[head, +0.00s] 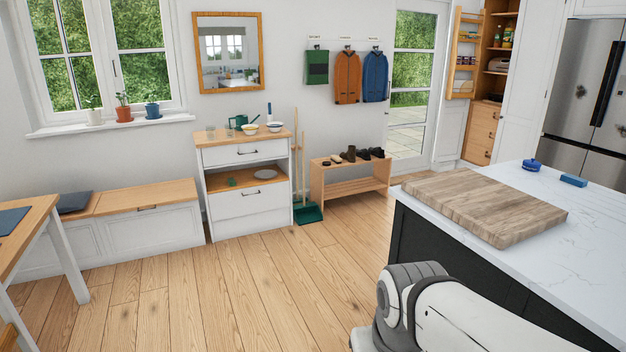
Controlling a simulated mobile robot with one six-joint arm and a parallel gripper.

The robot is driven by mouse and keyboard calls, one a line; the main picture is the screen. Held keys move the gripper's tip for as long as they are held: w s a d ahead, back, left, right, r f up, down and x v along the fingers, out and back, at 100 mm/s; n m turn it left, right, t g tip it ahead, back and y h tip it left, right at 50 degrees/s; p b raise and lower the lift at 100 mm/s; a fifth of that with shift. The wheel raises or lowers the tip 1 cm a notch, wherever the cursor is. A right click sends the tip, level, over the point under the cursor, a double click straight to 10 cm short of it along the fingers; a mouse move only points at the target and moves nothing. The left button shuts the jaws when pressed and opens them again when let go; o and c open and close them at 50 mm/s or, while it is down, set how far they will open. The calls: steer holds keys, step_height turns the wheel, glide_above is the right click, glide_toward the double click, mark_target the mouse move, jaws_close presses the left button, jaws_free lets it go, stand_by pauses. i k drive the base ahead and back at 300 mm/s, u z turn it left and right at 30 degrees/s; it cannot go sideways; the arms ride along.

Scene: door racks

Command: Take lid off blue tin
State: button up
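A small round dark-blue object (530,165) stands on the far part of the white island top (590,245). It has a small raised part on top, and I cannot tell for sure if it is the blue tin with its lid on. A flat blue block (573,180) lies to its right, apart from it. A wooden door rack (465,50) at the back right holds small containers (463,86), too small to tell apart. My gripper is out of view; only part of my white and grey arm shows at the bottom right.
A thick wooden board (485,205) covers the near left of the island top, in front of the round blue object. Open pantry shelves (497,65) and a steel fridge (585,90) stand behind. The wooden floor (250,280) left of the island is clear.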

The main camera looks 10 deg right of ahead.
mark_target(531, 162)
steer(key=i, duration=5.55)
steer(key=z, duration=1.95)
steer(key=i, duration=3.25)
